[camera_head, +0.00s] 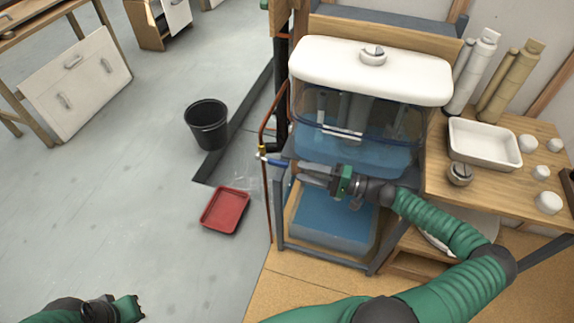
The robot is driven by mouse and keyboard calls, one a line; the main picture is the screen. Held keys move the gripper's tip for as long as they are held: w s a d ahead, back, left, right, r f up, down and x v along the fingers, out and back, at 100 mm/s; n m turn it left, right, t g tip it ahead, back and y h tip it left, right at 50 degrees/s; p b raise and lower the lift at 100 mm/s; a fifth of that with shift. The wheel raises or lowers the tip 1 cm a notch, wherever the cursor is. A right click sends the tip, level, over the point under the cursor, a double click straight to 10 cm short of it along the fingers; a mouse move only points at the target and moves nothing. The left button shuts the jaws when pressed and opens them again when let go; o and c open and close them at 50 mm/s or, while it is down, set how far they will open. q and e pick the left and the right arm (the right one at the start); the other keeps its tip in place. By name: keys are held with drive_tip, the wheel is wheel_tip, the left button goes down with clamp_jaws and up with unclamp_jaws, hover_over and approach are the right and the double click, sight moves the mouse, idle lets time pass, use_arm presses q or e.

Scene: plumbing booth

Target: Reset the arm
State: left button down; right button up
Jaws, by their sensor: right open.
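My right arm reaches in from the bottom right. Its right gripper (303,173) is open, in front of the water tank (368,155), with its jaws pointing left. The fingertips are close to a blue valve handle (279,163) on the copper pipe (264,190). I see nothing between the fingers, and I cannot tell whether they touch the handle. My left arm shows only at the bottom left edge, with a green part of its left gripper (128,308); its fingers cannot be made out.
A white lid (370,68) with a knob covers the tank. A blue-filled bin (330,222) sits below in a grey frame. A red tray (225,211) and a black bucket (206,124) stand on the floor. A wooden bench (470,185) at right holds a white tray (485,144).

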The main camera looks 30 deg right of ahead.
drive_tip(key=v, duration=0.3)
drive_tip(key=shift+a, duration=0.1)
drive_tip(key=s+a+f+n+g+y, duration=0.15)
drive_tip(key=a+f+g, duration=0.3)
drive_tip(key=a, duration=0.45)
drive_tip(key=s+a+f+n+g+h, duration=0.6)
drive_tip(key=s+a+g+h, duration=0.2)
drive_tip(key=s+g, duration=0.3)
wheel_tip(320, 180, up, 33)
drive_tip(key=n+t+h+p, duration=0.2)
drive_tip(key=t+h+p, duration=0.2)
drive_tip(key=p, duration=1.5)
drive_tip(key=shift+w+a+f+h, duration=0.2)
drive_tip(key=shift+w+a+h, duration=0.15)
drive_tip(key=shift+h, duration=0.4)
